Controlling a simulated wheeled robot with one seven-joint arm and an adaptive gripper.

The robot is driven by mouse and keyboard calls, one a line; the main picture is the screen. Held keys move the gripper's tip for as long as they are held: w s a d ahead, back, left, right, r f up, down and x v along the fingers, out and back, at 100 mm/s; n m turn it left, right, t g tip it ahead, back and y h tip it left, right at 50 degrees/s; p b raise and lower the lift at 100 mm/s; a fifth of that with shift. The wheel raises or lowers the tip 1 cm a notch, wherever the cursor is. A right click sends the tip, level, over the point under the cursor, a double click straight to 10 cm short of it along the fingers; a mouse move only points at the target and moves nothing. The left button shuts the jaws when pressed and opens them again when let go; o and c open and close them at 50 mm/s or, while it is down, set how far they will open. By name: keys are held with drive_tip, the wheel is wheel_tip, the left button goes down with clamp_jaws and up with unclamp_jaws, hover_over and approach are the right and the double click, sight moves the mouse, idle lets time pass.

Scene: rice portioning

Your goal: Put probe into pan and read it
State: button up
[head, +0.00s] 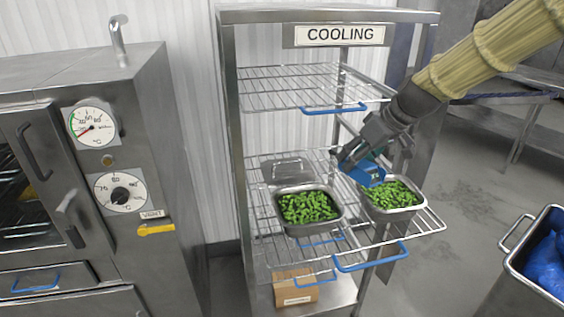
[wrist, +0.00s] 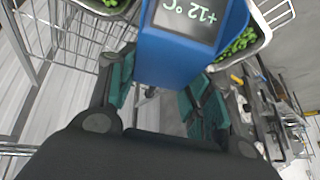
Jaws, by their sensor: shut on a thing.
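My gripper (head: 362,158) is shut on the blue probe (head: 368,174), low over the right pan (head: 396,214) of green vegetables. In the wrist view the probe (wrist: 168,62) sits between my gripper's green fingers (wrist: 160,95). A second pan (head: 309,229) of green vegetables stands to the left on the same wire shelf (head: 400,238). Parts of both pans show at the top of the wrist view.
The rack carries a COOLING sign (head: 340,36). An upper wire shelf (head: 300,90) is empty. A lid-like metal piece (head: 286,169) lies behind the left pan. A cardboard box (head: 295,288) is below. A steel oven (head: 100,180) stands left, a bin with blue bags (head: 548,262) right.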

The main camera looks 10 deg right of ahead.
drive_tip(key=shift+a+r+g+h+p, duration=0.35)
drive_tip(key=shift+a+r+p, duration=0.2)
drive_tip(key=shift+a+p, duration=0.35)
drive_tip(key=s+a+m+g+h+p, duration=0.2)
drive_tip(key=a+m+g+h+p, duration=0.3)
drive_tip(key=a+p, duration=0.6)
drive_tip(key=shift+s+d+f+g+y+b, duration=0.15)
drive_tip(key=shift+f+y, duration=0.25)
drive_tip(key=shift+f, duration=1.2)
drive_tip(key=shift+s+a+f+g+y+b, duration=0.1)
drive_tip(key=shift+s+f+g+y, duration=0.2)
drive_tip(key=shift+f, duration=1.3)
drive_tip(key=shift+s+d+f+g+y+b, duration=0.15)
drive_tip(key=shift+f+y, duration=0.3)
drive_tip(key=shift+f, duration=1.15)
idle(0.6)
